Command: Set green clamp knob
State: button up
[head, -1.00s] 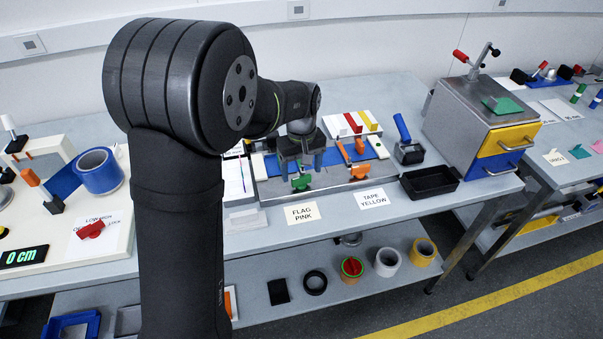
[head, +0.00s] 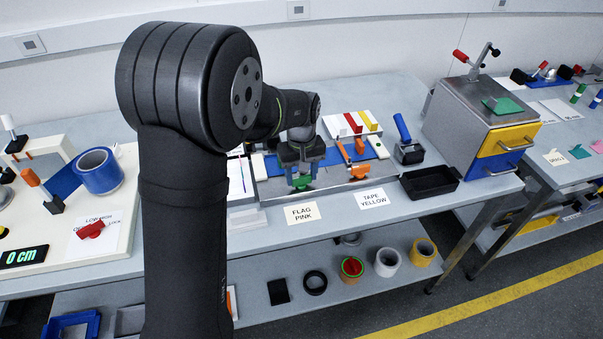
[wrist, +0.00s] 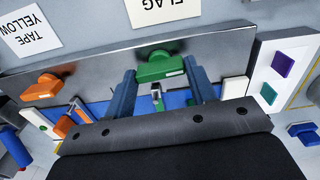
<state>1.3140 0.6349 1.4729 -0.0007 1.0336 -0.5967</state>
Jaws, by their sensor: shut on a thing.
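The green clamp knob (head: 301,182) sits at the front edge of the metal clamp fixture (head: 335,187), on its left part. In the wrist view the green knob (wrist: 160,67) lies between the two blue-grey fingers of my gripper (wrist: 158,80). My gripper (head: 301,172) points down and is shut on the knob. An orange clamp knob (head: 360,171) sits farther right on the same fixture, and it shows at the left in the wrist view (wrist: 42,88). The blue strip (wrist: 175,100) under the clamps is partly hidden by my gripper.
A FLAG PINK card (head: 301,214) and a TAPE YELLOW card (head: 373,198) lie in front of the fixture. A black tray (head: 430,182) and a tape dispenser with a blue handle (head: 408,150) stand to the right. A white holder with colored tabs (head: 352,124) stands behind.

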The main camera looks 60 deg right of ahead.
aim_at(302, 177)
jog(key=shift+m, duration=0.5)
jog(key=o, duration=1)
notch_tip(302, 177, up, 17)
jog(key=shift+r, duration=0.2)
jog(key=shift+f, duration=0.1)
notch_tip(302, 177, down, 17)
jog(key=shift+f, duration=0.15)
dwell(0.5)
